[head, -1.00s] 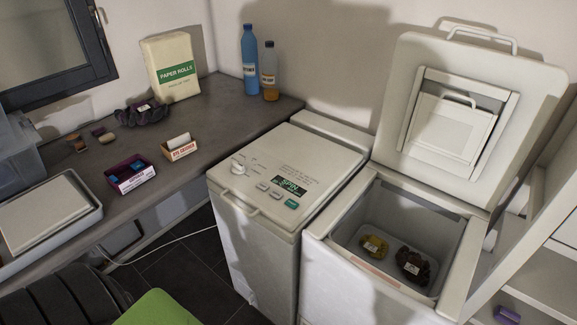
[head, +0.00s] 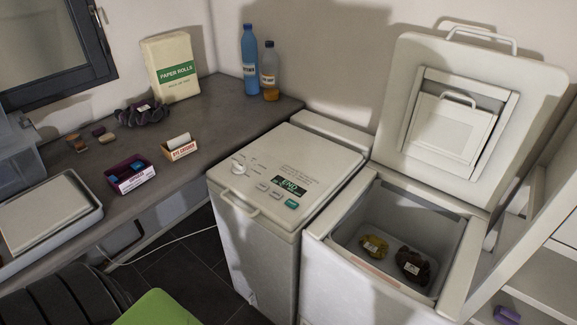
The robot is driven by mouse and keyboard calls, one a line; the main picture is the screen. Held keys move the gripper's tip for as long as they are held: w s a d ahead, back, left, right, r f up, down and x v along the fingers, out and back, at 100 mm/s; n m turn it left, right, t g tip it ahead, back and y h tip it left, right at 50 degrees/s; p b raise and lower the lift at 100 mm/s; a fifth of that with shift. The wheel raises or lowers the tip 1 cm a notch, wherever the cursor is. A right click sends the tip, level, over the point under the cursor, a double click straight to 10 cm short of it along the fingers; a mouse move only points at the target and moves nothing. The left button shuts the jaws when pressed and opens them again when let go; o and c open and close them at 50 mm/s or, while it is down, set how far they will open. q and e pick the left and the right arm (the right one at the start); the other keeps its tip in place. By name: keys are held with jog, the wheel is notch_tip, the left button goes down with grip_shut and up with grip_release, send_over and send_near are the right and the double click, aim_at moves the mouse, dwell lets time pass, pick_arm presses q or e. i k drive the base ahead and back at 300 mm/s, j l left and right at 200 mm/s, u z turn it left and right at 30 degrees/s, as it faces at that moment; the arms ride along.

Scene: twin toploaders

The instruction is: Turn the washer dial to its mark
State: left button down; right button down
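The closed toploader (head: 262,225) stands in the middle, with its lid shut. Its panel has a white round dial (head: 239,169) at the left, with small printed marks around it that are too small to read. A small dark display (head: 289,186) reads what looks like "END" in green. A green button (head: 292,203) and several pale buttons lie in front of the display. A second toploader (head: 345,262) stands to the right with its lid (head: 540,75) raised. A yellowish bundle and a dark brown bundle lie in its tub. Neither of my grippers is in view.
Shelves (head: 535,270) stand at right. The space above the closed machine is clear.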

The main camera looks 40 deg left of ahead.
aim_at(237, 168)
jog(key=k+j+u, duration=0.1)
jog(key=u, duration=1.25)
jog(key=k+j, duration=0.05)
jog(key=j, duration=0.05)
